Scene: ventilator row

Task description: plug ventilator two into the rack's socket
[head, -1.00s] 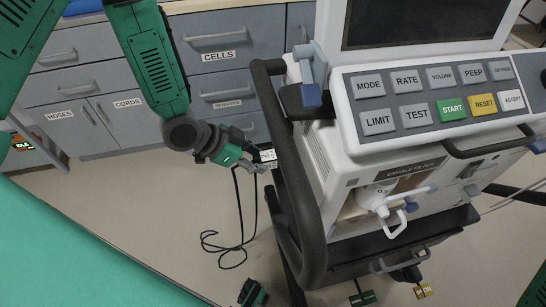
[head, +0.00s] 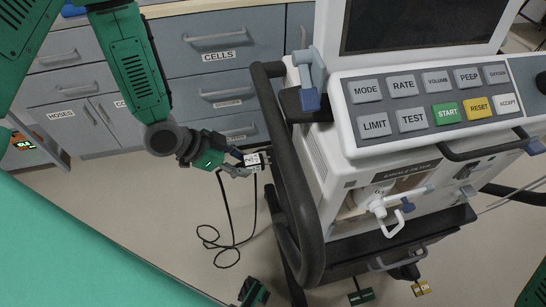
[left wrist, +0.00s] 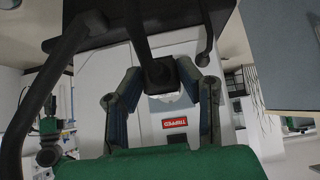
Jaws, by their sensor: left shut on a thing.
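My left gripper (head: 254,163) is shut on a small plug (head: 254,159) with a white label, in the gap left of the ventilator (head: 430,140). A black cord (head: 226,207) hangs from the plug to a loose loop on the floor. In the left wrist view the plug (left wrist: 162,76) shows as a dark block between the two fingertips, with its far end hidden. Behind it is a pale panel (left wrist: 205,145) with a red TRIPPED label (left wrist: 174,123). I cannot make out a socket.
The ventilator's black rail (head: 268,110) stands close to the right of my left gripper. Grey drawers and cabinets (head: 75,87) line the back.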

